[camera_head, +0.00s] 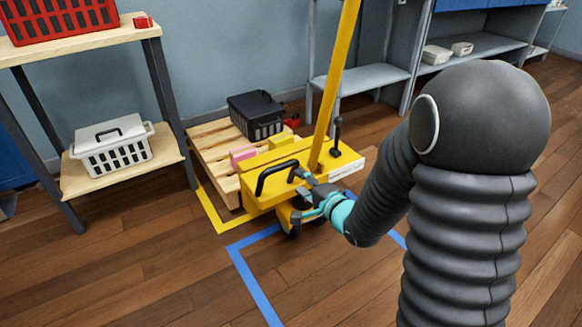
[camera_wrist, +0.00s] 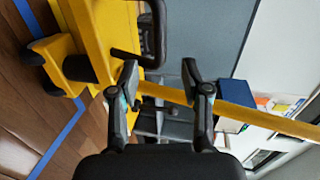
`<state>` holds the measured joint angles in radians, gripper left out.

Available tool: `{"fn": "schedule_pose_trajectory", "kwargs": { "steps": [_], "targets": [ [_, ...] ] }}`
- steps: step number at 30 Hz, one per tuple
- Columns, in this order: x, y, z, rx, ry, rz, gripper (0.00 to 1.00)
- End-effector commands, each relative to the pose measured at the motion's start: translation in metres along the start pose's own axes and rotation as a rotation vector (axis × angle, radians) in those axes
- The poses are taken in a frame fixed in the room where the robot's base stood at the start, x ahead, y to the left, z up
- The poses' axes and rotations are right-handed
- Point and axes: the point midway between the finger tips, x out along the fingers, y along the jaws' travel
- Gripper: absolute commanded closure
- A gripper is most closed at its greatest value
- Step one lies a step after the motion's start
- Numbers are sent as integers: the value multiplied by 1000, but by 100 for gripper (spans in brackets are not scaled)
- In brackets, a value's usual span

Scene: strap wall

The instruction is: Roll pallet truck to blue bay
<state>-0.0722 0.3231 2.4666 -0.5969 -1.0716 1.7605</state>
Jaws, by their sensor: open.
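The yellow pallet truck (camera_head: 270,178) stands at the wooden pallet (camera_head: 207,142), inside a yellow floor outline. It has a black loop handle (camera_head: 277,178) on its near side and a tall yellow bar (camera_head: 335,75) rising from it. The blue bay (camera_head: 254,283) is a blue tape outline on the floor just in front. My gripper (camera_head: 305,184) is open beside the truck's near face, right of the loop handle. In the wrist view my gripper (camera_wrist: 160,78) has its fingers apart, with the loop handle (camera_wrist: 156,35) ahead and the yellow bar (camera_wrist: 225,108) crossing behind them. Contact cannot be told.
The pallet carries a black crate (camera_head: 256,115) and a pink block (camera_head: 242,154). A wooden shelf (camera_head: 110,172) with a white basket (camera_head: 112,145) stands left. A grey bench (camera_head: 362,80) is behind. My arm hides the floor at right; open floor lies in front.

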Motion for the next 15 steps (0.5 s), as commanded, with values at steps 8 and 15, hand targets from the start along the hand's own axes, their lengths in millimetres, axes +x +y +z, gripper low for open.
{"fn": "schedule_pose_trajectory", "kwargs": {
  "steps": [8,15],
  "targets": [
    [51,1,-3,-1,5,1,53],
    [93,1,-3,-2,5,1,53]
  ]
}}
